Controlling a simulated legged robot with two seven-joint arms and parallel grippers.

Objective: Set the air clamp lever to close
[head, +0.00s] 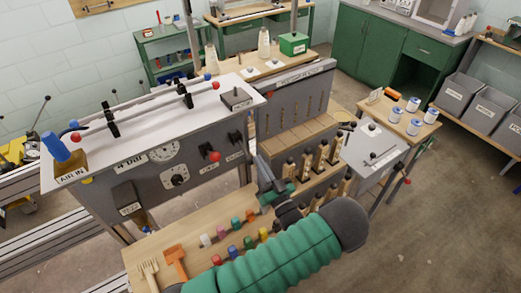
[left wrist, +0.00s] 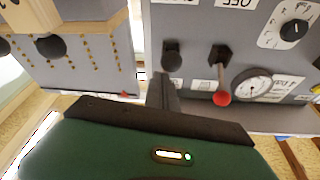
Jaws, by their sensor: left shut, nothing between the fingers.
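A lever with a red ball knob (head: 213,156) stands out from the front of the grey control panel (head: 115,168). The red knob also shows in the left wrist view (left wrist: 222,98), where its shaft runs to a dark pivot. I cannot read for sure which labelled setting the lever is at. A dark knob (left wrist: 172,55) sits beside it on the panel. My left gripper (head: 259,163) is shut and empty, just right of the panel and apart from the red knob. Its dark fingers show in the left wrist view (left wrist: 163,92). My right gripper is out of view.
A round gauge (head: 163,150) and a dial (head: 175,178) are on the same panel. Wooden-handled tools (head: 322,155) stand in a rack close right of my gripper. A grey box (head: 375,145) stands further right.

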